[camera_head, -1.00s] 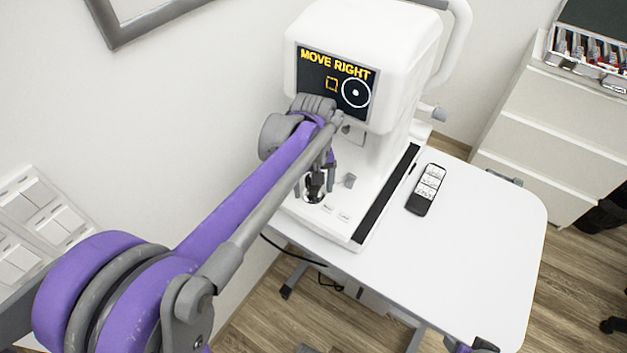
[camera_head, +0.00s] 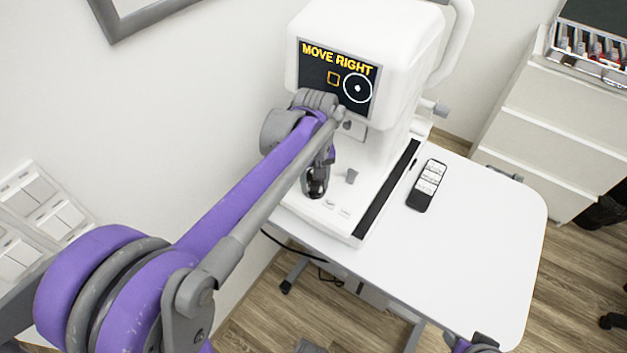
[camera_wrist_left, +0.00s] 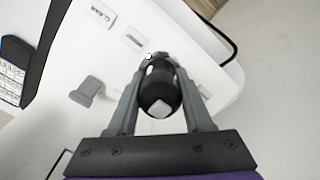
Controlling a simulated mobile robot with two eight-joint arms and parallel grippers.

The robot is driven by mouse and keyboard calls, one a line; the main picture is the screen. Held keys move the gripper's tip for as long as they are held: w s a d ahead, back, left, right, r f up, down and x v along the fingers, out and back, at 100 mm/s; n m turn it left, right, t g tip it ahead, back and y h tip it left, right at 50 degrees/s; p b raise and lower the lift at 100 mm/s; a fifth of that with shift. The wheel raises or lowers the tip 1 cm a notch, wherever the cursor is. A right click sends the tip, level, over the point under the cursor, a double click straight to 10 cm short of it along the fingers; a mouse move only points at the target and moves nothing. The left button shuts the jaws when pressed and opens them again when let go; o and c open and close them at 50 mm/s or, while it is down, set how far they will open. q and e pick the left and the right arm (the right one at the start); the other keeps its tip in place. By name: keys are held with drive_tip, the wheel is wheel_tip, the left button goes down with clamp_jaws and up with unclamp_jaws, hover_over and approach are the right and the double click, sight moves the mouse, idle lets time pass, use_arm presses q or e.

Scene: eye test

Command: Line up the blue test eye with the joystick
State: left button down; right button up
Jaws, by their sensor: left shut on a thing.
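The joystick (camera_wrist_left: 157,98) is a black rounded knob with a pale square on its end, on the base of the white eye-test machine (camera_head: 365,40). My left gripper (camera_wrist_left: 161,80) is shut on the joystick, one finger on each side. In the head view the joystick (camera_head: 316,187) is partly covered by my left gripper (camera_head: 321,170). The blue test eye is not visible. A dark and purple part at the lower right edge may be my right arm; its fingers cannot be made out.
A black remote-like device (camera_head: 427,186) lies on the white table (camera_head: 470,250), right of the machine. White drawers (camera_head: 545,130) with an open case (camera_head: 590,50) stand at the back right. The table's right half is mostly clear. A grey peg (camera_wrist_left: 87,91) stands beside the joystick.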

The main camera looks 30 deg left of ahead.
sight(329, 193)
use_arm(q)
drive_tip(key=shift+w+d, duration=0.3)
drive_tip(key=shift+d, duration=0.8)
drive_tip(key=shift+w+d, duration=0.25)
drive_tip(key=shift+d, duration=0.35)
drive_tip(key=shift+c, duration=1.2)
unclamp_jaws()
wheel_tip(329, 193, up, 11)
drive_tip(key=p, duration=0.1)
drive_tip(key=shift+s, duration=0.15)
